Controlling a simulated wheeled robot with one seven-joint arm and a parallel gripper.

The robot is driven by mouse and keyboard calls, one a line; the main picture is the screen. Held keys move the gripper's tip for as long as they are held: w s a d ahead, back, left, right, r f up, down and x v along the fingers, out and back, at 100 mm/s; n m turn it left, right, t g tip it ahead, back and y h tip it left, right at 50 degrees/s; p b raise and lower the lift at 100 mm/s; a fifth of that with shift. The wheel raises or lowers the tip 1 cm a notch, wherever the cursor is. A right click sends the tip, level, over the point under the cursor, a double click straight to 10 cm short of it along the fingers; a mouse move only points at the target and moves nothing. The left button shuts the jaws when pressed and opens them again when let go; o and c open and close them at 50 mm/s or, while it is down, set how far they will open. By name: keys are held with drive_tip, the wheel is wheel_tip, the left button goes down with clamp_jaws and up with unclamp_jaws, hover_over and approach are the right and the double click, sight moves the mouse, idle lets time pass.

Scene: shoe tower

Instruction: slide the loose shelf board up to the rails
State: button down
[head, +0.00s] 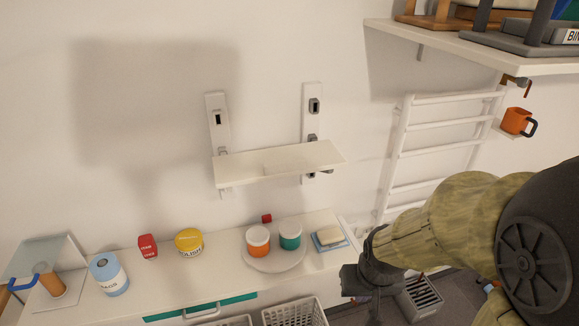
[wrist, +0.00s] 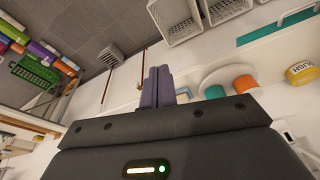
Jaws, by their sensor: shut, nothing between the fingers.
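The white shelf board (head: 240,168) lies across the two upright wall rails at about their lower half, above the counter. The left rail (head: 216,105) and the right rail (head: 311,92) are white strips with dark slotted fittings. A bracket shows under the board's left end. I cannot tell whether the board's back edge touches the rails. My gripper (head: 352,283) is low and to the right of the board, beside the counter's right end, apart from the board. In the wrist view its two fingers (wrist: 157,85) are together with nothing between them.
A white ladder rack (head: 440,125) and a loaded upper shelf (head: 450,48) stand right.

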drive_tip(key=shift+w, duration=0.15)
drive_tip(key=shift+r, duration=0.1)
drive_tip(key=w+a+r+n+p, duration=0.1)
drive_tip(key=w+a+r+p, duration=0.3)
drive_tip(key=r, duration=0.4)
drive_tip(key=w+a+r+n+p, duration=0.1)
drive_tip(key=w+a+r+p, duration=0.3)
drive_tip(key=r, duration=0.4)
drive_tip(key=w+a+r+n+y+p, duration=0.1)
drive_tip(key=w+a+r+p, duration=0.4)
drive_tip(key=r, duration=0.3)
drive_tip(key=shift+r+t, duration=0.3)
drive_tip(key=shift+a, duration=0.1)
